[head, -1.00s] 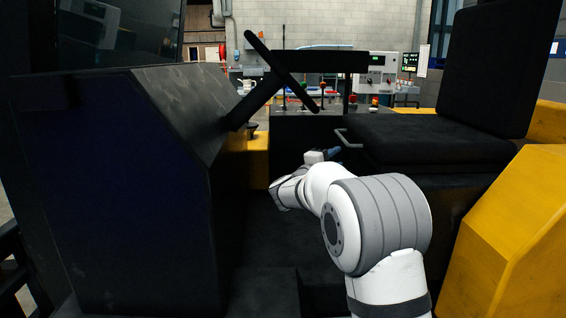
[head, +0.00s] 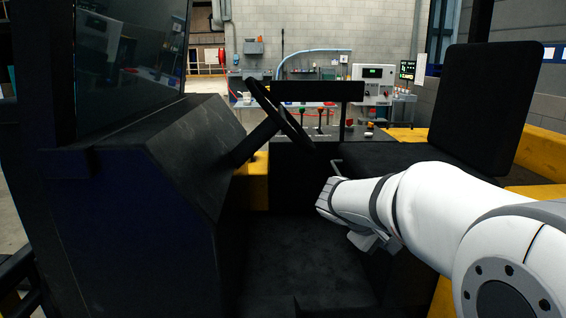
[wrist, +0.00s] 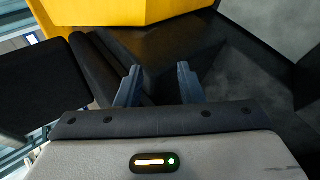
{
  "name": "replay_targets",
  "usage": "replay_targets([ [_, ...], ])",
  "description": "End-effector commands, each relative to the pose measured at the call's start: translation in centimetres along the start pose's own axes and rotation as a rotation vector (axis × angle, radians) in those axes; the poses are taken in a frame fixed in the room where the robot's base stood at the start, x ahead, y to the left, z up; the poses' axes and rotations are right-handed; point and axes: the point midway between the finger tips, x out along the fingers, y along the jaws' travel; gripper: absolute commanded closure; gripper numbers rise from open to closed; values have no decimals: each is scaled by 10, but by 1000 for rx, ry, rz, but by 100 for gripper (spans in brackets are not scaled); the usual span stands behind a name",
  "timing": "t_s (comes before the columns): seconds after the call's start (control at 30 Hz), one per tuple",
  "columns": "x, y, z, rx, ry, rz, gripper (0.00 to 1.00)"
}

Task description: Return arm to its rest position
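My arm is white and grey and reaches in from the lower right in the head view, in front of the black seat (head: 476,105). Beyond the fingers are black seat parts and a yellow body panel (wrist: 120,14). I cannot tell whether the arm touches the seat.
A black console (head: 130,190) with a dark screen (head: 130,60) stands at the left. The steering wheel (head: 285,112) is close ahead of the arm, with levers (head: 320,118) behind it. The dark cab floor (head: 300,260) is clear. Lab equipment (head: 372,85) stands farther back.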

Motion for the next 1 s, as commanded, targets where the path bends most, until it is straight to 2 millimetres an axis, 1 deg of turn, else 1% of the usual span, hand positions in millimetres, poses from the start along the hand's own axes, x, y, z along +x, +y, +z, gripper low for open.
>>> replay_targets([
  [0.03, -26, 10, 26, 46, -18, -86, 66],
  [0.1, -47, 0, 56, 107, -36, -211, 66],
  [0.17, -66, -10, 80, 163, -48, -317, 66],
  [0.2, -80, -16, 93, 201, -50, -384, 66],
  [0.3, -113, -33, 121, 296, -55, -540, 66],
  [0.4, -140, -48, 139, 376, -51, -662, 66],
  [0.5, -158, -59, 149, 436, -43, -745, 66],
  [0.57, -165, -63, 152, 459, -40, -776, 66],
  [0.7, -168, -68, 155, 480, -38, -805, 66],
  [1.0, -167, -69, 155, 479, -38, -805, 66],
])
